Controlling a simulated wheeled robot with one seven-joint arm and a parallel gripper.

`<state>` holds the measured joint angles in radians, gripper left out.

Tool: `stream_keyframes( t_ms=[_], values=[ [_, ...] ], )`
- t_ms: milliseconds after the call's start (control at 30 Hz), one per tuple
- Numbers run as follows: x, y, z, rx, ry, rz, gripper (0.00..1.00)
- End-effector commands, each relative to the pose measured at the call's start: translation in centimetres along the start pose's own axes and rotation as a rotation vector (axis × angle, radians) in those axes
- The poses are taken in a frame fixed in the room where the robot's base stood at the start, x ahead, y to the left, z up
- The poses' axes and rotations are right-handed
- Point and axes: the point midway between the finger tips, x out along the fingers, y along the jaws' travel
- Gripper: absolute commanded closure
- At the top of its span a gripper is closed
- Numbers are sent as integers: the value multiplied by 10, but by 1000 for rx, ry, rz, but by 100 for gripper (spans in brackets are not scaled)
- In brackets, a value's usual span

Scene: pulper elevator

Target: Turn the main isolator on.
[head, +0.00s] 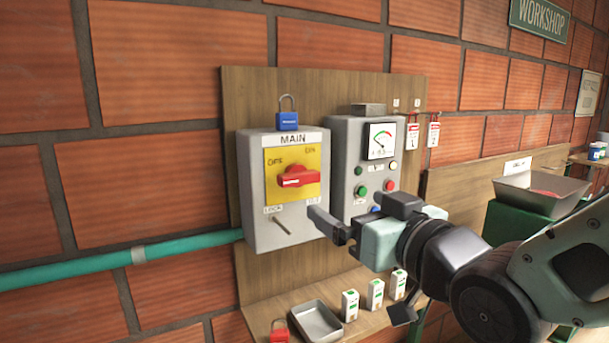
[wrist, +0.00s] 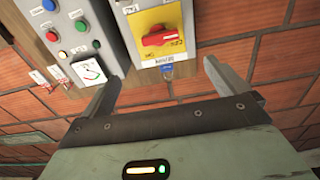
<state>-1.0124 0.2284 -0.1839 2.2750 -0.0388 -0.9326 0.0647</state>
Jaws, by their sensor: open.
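The main isolator (head: 285,225) is a grey box labelled MAIN on a wooden board, with a yellow plate and a red rotary handle (head: 298,177). The handle lies roughly horizontal; OFF is marked at the plate's upper left and ON at its upper right. A hasp labelled LOCK shows below the plate. In the wrist view the red handle (wrist: 162,36) appears upside down, beyond the fingertips. My gripper (head: 328,226) is open and empty, just right of and below the handle, in front of the box; it also shows in the wrist view (wrist: 160,75).
A blue padlock (head: 287,119) sits on top of the isolator box. A grey control box (head: 350,150) with a meter and buttons stands close on the right. A shelf below holds a metal tray (head: 318,322), small cartons (head: 350,304) and a red padlock (head: 279,334).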

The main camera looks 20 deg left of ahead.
Motion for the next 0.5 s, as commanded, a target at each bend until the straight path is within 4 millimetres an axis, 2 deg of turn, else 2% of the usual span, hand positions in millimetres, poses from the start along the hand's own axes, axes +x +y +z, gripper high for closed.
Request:
stream_keyframes(
  t_ms=[500],
  values=[
    [97, 0, -3, -3, -3, -1, 2]
  ],
)
